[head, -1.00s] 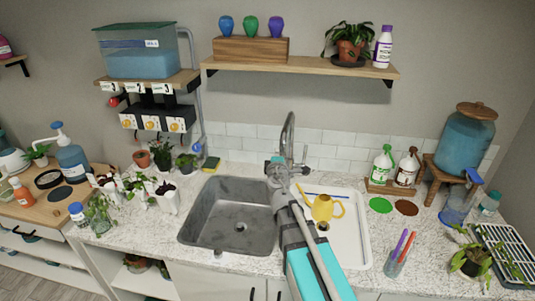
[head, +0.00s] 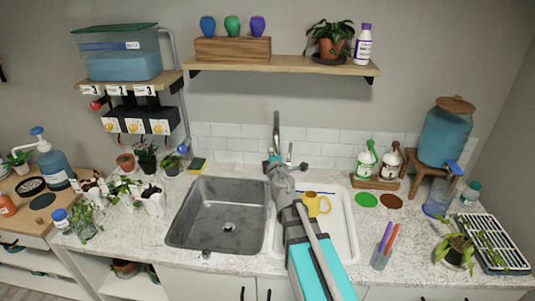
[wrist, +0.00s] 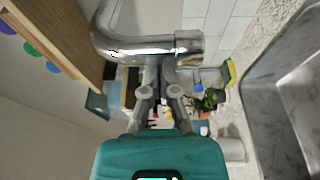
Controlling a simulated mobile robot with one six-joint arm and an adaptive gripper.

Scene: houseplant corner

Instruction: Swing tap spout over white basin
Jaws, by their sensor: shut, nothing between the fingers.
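The chrome tap (head: 277,130) stands behind the double sink, and its spout looks narrow from the head view, with its lower end hidden by my gripper. The white basin (head: 352,243) is on the right of the sink. My gripper (head: 274,162) is shut and empty, close in front of the tap near the divider between the basins. In the wrist view the spout (wrist: 150,45) crosses just beyond the fingertips of my gripper (wrist: 160,66). I cannot tell whether they touch it.
The grey basin (head: 215,238) is empty on the left. A yellow watering can (head: 314,206) sits in the white basin, partly behind my arm. A yellow-green sponge (head: 197,165) lies behind the grey basin. Soap bottles (head: 366,161) stand at the right; a wooden shelf (head: 290,66) hangs above.

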